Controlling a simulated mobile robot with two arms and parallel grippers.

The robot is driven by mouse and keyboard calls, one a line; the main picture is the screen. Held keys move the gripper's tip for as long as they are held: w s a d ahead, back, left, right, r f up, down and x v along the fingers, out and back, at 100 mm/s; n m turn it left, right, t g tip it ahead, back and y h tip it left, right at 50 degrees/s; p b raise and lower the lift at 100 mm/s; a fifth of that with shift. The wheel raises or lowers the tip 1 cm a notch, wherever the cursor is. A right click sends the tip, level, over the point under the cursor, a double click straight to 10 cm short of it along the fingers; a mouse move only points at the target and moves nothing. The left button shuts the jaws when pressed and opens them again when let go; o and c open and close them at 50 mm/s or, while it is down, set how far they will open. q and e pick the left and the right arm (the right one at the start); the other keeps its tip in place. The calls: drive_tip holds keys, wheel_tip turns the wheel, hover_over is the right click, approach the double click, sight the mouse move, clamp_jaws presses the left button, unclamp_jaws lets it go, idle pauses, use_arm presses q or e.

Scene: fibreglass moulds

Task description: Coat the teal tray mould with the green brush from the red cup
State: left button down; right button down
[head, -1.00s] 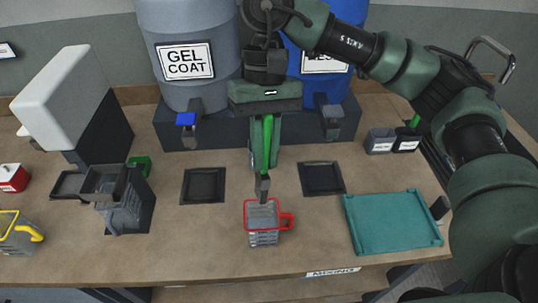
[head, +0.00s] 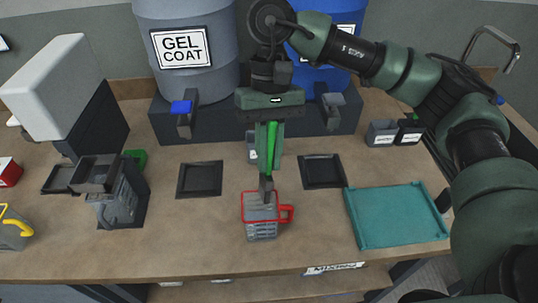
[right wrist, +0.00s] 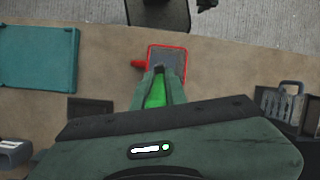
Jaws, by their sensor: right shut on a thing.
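The red cup (head: 262,230) stands upright on the bench in the head view, with a red rim, a red handle at right and greyish, see-through walls. It also shows in the right wrist view (right wrist: 178,62). My right gripper (head: 268,165) points down above it, shut on the green brush (head: 271,145), whose handle also shows in the right wrist view (right wrist: 155,95). The brush's grey bristle end overlaps the cup's mouth; I cannot tell how deep it is. The teal tray mould (head: 400,238) lies flat to the right of the cup. My left gripper is not in view.
Two dark square trays (head: 199,180) (head: 321,171) lie behind the cup. A grey drum labelled GEL COAT (head: 190,80) and a blue drum stand at the back. A grey caddy (head: 118,195) stands left. Bench between cup and teal mould is clear.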

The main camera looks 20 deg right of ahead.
sight(270, 172)
drive_tip(key=b+x, duration=0.1)
drive_tip(key=x, duration=0.2)
drive_tip(key=shift+s+d, duration=0.1)
drive_tip(key=shift+d, duration=0.05)
drive_tip(key=b+x, duration=0.3)
drive_tip(key=shift+s+r, duration=0.1)
drive_tip(key=shift+s, duration=0.1)
drive_tip(key=shift+f+b, duration=0.35)
drive_tip(key=shift+b, duration=0.15)
drive_tip(key=w+f, duration=0.1)
drive_tip(key=w+a+f+b, duration=0.1)
drive_tip(key=shift+w, duration=0.35)
drive_tip(key=shift+s+f+b, duration=0.35)
drive_tip(key=shift+s+b, duration=0.2)
drive_tip(key=shift+b, duration=0.1)
drive_tip(key=shift+s+f+b, duration=0.15)
drive_tip(key=shift+s+b, duration=0.15)
drive_tip(key=shift+d+f, duration=0.1)
drive_tip(key=shift+f, duration=0.1)
drive_tip(key=shift+w+f+b, duration=0.2)
drive_tip(key=shift+w+b, duration=0.05)
drive_tip(key=shift+b, duration=0.05)
drive_tip(key=shift+s+r, duration=0.1)
